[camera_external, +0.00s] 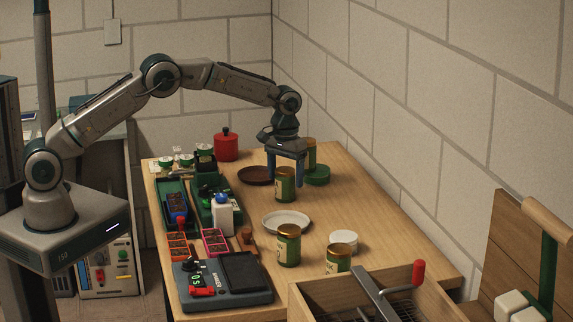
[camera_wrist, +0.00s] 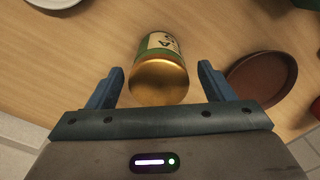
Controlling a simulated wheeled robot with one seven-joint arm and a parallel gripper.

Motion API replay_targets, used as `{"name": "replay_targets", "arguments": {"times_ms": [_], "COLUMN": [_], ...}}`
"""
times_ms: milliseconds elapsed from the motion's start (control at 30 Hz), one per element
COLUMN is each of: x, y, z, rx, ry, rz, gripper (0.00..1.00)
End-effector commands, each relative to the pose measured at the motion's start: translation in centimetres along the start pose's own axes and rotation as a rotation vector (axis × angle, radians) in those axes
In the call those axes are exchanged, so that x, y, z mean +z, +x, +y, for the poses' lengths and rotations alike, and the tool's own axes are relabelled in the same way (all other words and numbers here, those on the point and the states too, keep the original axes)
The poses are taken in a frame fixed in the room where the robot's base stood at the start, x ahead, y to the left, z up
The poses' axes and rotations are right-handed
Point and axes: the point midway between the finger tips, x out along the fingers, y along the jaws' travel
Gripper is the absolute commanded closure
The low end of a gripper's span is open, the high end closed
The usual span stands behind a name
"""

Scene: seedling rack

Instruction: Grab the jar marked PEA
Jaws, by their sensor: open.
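A jar (camera_wrist: 160,72) with a gold lid, green body and cream label lies between my gripper's fingers in the wrist view. A letter that looks like an A shows on its label; the full word cannot be read. It seems to be the jar (camera_external: 285,186) below my gripper in the external view. My gripper (camera_external: 286,172) is open and points down, with one blue finger on each side of the jar; in the wrist view (camera_wrist: 161,88) gaps show on both sides. Three similar jars stand behind (camera_external: 310,150) and in front (camera_external: 288,246), (camera_external: 338,259); their labels are unreadable.
A brown saucer (camera_external: 255,175) is left of the jar, a green one (camera_external: 317,176) right. A white plate (camera_external: 286,221) and white round tub (camera_external: 344,240) stand nearer the front. A red pot (camera_external: 226,146), trays and a scale (camera_external: 222,280) line the left. A wooden crate (camera_external: 318,303) is in front.

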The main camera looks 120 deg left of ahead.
Motion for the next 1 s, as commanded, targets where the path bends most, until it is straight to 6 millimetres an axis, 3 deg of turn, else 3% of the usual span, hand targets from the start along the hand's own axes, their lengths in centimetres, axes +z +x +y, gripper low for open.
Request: {"name": "replay_targets", "arguments": {"times_ms": [233,533,567,733,1000], "x": [0.4,0.3,0.3,0.3,0.3], "y": [3.5,4.2,4.2,4.2,4.2], "z": [0.0,0.1,0.1,0.1,0.1], "rx": [-0.002,-0.001,-0.001,-0.001,-0.001], "ry": [0.001,0.001,0.001,0.001,0.001], "rz": [-0.003,-0.001,-0.001,-0.001,0.000], "gripper": [0.25,0.25,0.28,0.75,0.76]}}
